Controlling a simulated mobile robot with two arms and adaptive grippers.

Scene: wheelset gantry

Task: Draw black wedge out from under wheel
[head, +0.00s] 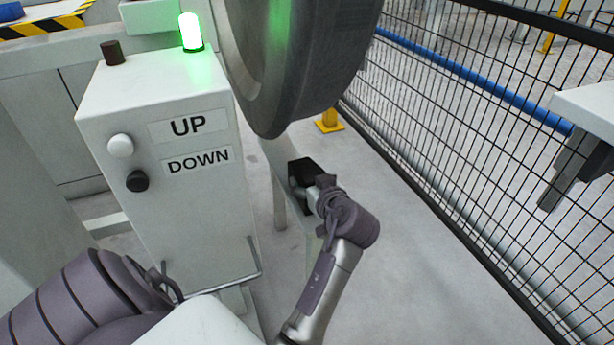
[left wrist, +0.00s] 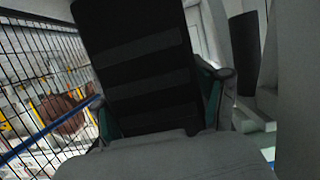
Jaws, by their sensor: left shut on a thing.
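The black wedge (head: 301,168) sits below and a little right of the big grey wheel's (head: 300,70) lower rim, by a pale beam. A gap shows between it and the rim in the head view; I cannot tell whether it touches the beam. My left gripper (head: 312,193) is shut on the near end of the wedge. In the left wrist view the wedge (left wrist: 135,60) stands as a dark ribbed block between the fingers of the left gripper (left wrist: 160,105). The fingertips are partly hidden in the head view. My right gripper is not in view.
A white control box (head: 165,130) with UP and DOWN labels, knobs and a lit green lamp (head: 190,32) stands left. A black mesh fence (head: 470,130) runs along the right. A yellow foot (head: 328,122) stands behind. Grey floor between arm and fence is clear.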

